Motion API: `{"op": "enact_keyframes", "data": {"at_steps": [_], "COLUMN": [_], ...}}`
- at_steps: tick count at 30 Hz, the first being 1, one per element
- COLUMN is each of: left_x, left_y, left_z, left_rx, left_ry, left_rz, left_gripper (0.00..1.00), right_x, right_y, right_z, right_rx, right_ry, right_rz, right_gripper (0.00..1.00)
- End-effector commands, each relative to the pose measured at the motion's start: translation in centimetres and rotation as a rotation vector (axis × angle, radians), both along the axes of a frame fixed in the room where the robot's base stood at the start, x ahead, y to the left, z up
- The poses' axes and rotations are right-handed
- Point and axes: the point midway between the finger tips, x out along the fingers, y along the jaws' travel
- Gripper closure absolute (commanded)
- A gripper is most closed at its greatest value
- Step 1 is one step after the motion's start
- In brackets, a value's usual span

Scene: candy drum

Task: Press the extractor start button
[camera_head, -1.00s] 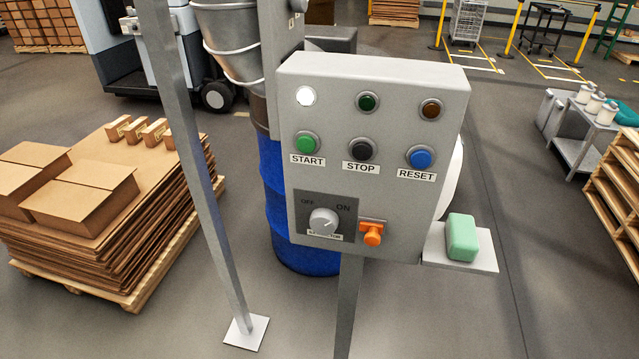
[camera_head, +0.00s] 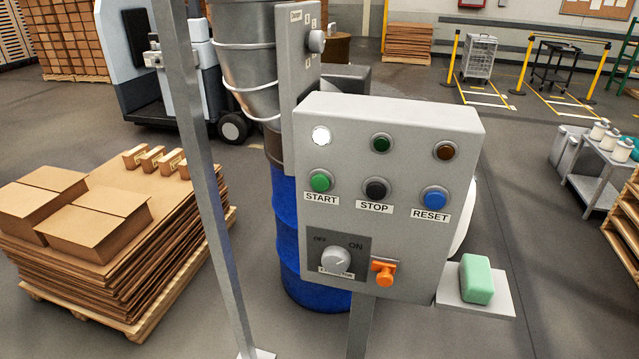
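The grey control panel (camera_head: 405,235) stands in the middle of the head view on a metal post. Its green START button (camera_head: 320,181) is at the left of the button row. The black STOP button (camera_head: 376,189) and blue RESET button (camera_head: 434,199) sit to its right. Above them a white lamp (camera_head: 321,136) is lit, and a green lamp (camera_head: 382,142) and an amber lamp (camera_head: 445,151) look dark. The extractor knob (camera_head: 336,260) is below START, its pointer turned towards ON. Neither of my grippers shows in the view.
A metal post (camera_head: 203,180) rises left of the panel. A blue drum (camera_head: 290,235) under a metal hopper (camera_head: 248,70) stands behind it. A side shelf (camera_head: 505,305) holds a green block (camera_head: 476,279). Stacked cardboard (camera_head: 110,250) is left.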

Motion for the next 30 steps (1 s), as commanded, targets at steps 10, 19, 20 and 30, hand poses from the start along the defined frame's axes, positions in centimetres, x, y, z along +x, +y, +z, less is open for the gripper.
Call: {"op": "enact_keyframes", "data": {"at_steps": [10,19,20,30], "left_x": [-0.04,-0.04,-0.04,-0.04], "left_y": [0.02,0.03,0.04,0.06], "left_z": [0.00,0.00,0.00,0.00], "left_rx": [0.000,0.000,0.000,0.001], "left_ry": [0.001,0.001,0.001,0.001], "left_rz": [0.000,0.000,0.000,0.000], "left_gripper": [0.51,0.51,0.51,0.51], "right_x": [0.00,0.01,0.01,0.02], "right_y": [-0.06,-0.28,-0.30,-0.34], "right_z": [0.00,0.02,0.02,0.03], "right_rx": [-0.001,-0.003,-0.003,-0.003], "right_ry": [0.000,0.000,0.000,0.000], "right_rz": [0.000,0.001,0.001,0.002], "right_gripper": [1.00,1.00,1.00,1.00]}}
